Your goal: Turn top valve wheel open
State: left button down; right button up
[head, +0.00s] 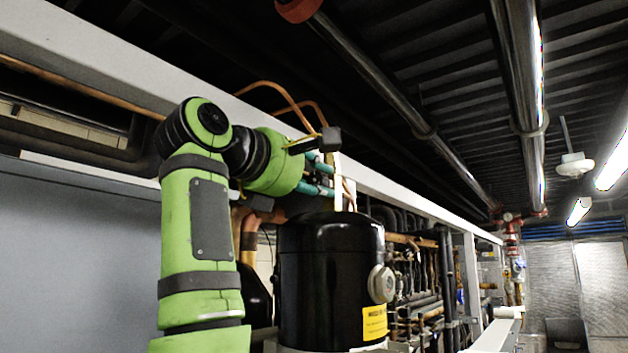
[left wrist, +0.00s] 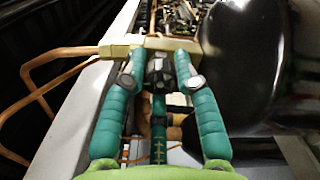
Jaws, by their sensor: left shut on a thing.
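My left gripper (head: 328,176) reaches in above and behind the black compressor tank (head: 330,270) in the head view. In the left wrist view, its teal fingers (left wrist: 157,58) close at the tips against a pale yellow bar-like piece (left wrist: 120,43). The same pale piece stands upright at the fingertips in the head view (head: 338,185). I cannot tell whether it is part of the top valve wheel. No wheel rim shows clearly; the fingers hide what lies between them. My right gripper is in neither view.
A white beam (head: 100,72) runs above and behind my left arm. Copper pipes (left wrist: 65,52) bend close beside the fingers. The black tank (left wrist: 240,60) also fills the right of the left wrist view. Dense piping (head: 415,275) lies beyond the tank.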

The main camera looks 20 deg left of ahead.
pick_arm(q)
jog(key=shift+r, duration=0.1)
jog(key=c, duration=1.2)
grip_release()
jog(key=shift+d, duration=0.2)
jog(key=shift+s+a, duration=0.2)
jog(key=shift+s, duration=0.1)
jog(key=v, duration=1.1)
jog(key=shift+s, duration=0.2)
